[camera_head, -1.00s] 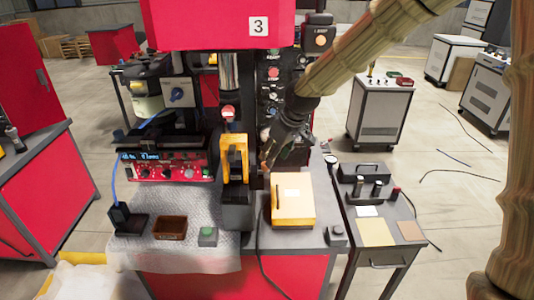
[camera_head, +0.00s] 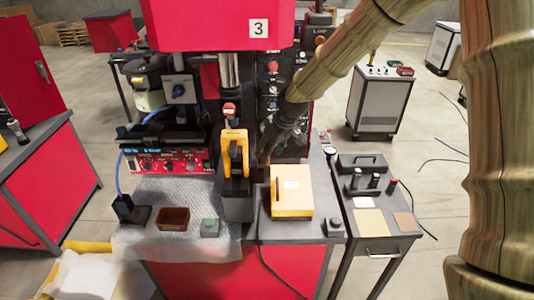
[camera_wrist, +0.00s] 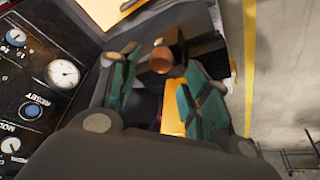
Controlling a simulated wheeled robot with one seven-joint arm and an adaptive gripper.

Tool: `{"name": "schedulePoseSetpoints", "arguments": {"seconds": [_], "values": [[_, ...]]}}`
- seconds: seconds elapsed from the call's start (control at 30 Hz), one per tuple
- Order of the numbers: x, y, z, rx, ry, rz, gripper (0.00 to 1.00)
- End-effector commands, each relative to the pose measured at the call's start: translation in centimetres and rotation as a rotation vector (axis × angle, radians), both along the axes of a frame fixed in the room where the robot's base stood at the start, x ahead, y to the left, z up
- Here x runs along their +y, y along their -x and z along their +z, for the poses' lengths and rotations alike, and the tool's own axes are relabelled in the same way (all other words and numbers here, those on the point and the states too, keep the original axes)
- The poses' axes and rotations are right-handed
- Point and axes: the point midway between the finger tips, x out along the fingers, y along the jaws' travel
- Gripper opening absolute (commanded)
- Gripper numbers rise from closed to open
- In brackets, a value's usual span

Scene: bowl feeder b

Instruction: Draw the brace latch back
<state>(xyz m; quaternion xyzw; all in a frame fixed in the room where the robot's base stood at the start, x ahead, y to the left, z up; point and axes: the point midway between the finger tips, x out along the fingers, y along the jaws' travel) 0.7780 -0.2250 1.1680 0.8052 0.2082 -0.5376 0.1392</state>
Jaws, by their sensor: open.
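A yellow and black upright fixture (camera_head: 235,153) stands on a dark block at the middle of the bench; the brace latch seems to be part of it, but its outline is too small to tell. My gripper (camera_head: 262,158) is just right of this fixture, dark against the control panel. In the wrist view my gripper (camera_wrist: 160,92) is open, its two teal-padded fingers apart. A copper-coloured round knob (camera_wrist: 162,60) on a dark block shows beyond and between the fingers. A yellow part (camera_wrist: 173,118) shows in the gap. I cannot tell whether either finger touches anything.
A yellow box (camera_head: 292,197) lies right of the fixture. A side cart (camera_head: 375,222) stands at the right.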

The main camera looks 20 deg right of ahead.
Motion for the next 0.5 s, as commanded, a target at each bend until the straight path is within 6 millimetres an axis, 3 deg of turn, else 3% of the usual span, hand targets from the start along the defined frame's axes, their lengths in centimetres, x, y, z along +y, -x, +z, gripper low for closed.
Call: {"name": "schedulePoseSetpoints", "arguments": {"seconds": [0.3,0.5], "values": [[0.5,-0.8,-2.4,0.003,-0.001,-0.001,0.47],[0.6,-1.1,-3.0,0.0,0.0,-0.001,0.47]]}}
